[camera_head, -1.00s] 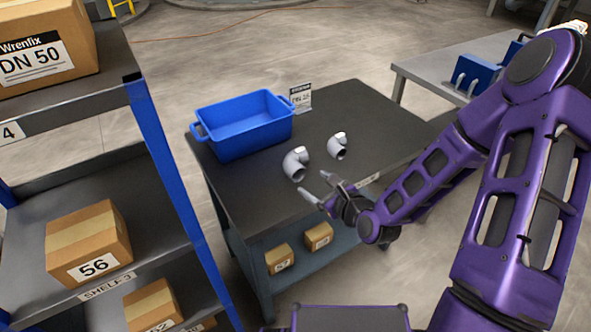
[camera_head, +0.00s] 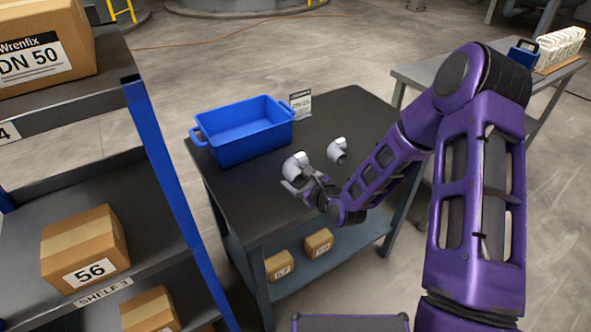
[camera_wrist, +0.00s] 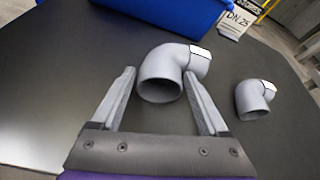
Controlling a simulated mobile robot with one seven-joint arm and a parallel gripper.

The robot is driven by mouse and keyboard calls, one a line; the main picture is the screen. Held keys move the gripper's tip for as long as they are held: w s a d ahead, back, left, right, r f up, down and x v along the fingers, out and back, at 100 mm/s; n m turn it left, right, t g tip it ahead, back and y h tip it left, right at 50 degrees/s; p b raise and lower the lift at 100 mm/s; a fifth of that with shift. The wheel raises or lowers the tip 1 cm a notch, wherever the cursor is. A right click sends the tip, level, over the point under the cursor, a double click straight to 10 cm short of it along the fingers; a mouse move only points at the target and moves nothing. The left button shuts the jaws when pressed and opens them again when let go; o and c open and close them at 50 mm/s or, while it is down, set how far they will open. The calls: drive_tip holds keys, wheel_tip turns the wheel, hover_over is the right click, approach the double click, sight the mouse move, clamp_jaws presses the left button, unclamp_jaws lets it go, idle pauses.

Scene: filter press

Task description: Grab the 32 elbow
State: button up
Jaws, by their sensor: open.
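Two grey pipe elbows stand on the dark table top. The larger elbow (camera_head: 296,165) is on the left and also shows in the wrist view (camera_wrist: 172,72). The smaller elbow (camera_head: 338,150) is behind it to the right, and in the wrist view (camera_wrist: 254,98) it sits at the right. No size marking on either elbow can be read. My gripper (camera_wrist: 160,85) is open. Its two fingers point at the larger elbow, with the fingertips at either side of its near opening. Whether they touch it cannot be told. In the head view my gripper (camera_head: 298,182) partly covers that elbow's base.
A blue bin (camera_head: 240,132) stands on the table (camera_head: 350,105) behind the elbows, with a label card (camera_head: 300,105) beside it. A shelf rack with boxes, one marked 56 (camera_head: 85,248), is at the left. A grey bench (camera_head: 425,72) stands at the back right.

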drive_tip(key=shift+c, duration=0.3)
clamp_jaws()
